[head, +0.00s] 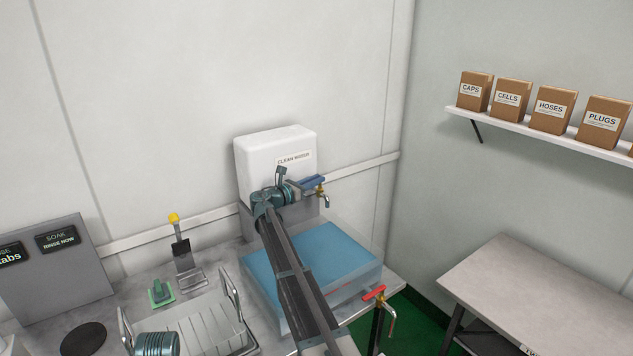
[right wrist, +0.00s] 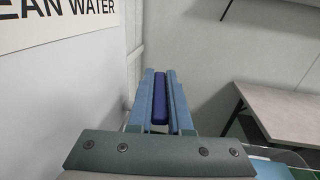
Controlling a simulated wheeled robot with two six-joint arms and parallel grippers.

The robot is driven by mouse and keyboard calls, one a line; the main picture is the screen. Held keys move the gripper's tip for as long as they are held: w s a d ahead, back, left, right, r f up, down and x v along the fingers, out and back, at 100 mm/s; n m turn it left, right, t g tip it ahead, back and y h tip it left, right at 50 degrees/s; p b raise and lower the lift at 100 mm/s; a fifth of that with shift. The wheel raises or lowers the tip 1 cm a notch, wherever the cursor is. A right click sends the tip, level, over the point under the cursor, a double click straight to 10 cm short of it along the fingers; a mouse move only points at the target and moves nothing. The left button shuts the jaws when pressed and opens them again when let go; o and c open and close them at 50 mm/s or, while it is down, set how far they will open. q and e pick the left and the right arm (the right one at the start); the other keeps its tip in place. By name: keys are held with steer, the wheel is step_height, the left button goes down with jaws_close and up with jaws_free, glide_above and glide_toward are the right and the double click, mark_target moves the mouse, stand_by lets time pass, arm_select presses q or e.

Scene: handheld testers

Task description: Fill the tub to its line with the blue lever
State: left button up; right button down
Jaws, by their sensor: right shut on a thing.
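The white tank (head: 272,160) labelled CLEAN WATER stands against the back wall. The blue lever (head: 313,181) sits above its small tap (head: 325,201). My right gripper (head: 300,187) is shut on the blue lever. In the right wrist view the lever (right wrist: 159,103) lies between the two fingers (right wrist: 160,88). The clear tub (head: 372,277) is below the tap and holds blue water (head: 335,251). My right arm covers part of the tub. I cannot make out the line or a stream from the tap. My left gripper is out of view.
A red-handled tap (head: 375,292) is at the tub's front right. A wire rack (head: 205,325), a green-based item (head: 160,292), a yellow-knobbed stand (head: 181,250) and a grey sign panel (head: 60,270) are on the left. A side table (head: 540,290) and box shelf (head: 545,130) are right.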

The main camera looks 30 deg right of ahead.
steer(key=shift+w+m+g+h, duration=0.15)
steer(key=shift+m+g, duration=0.3)
steer(key=shift+g, duration=0.25)
steer(key=shift+w+m+g+h, duration=0.15)
steer(key=shift+m+g, duration=0.3)
steer(key=shift+g, duration=0.25)
steer(key=shift+s, duration=0.15)
steer(key=c, duration=0.8)
jaws_free()
steer(key=shift+c, duration=0.2)
steer(key=shift+a, duration=0.15)
steer(key=a, duration=1.3)
steer(key=shift+s+a, duration=0.25)
steer(key=shift+s, duration=0.15)
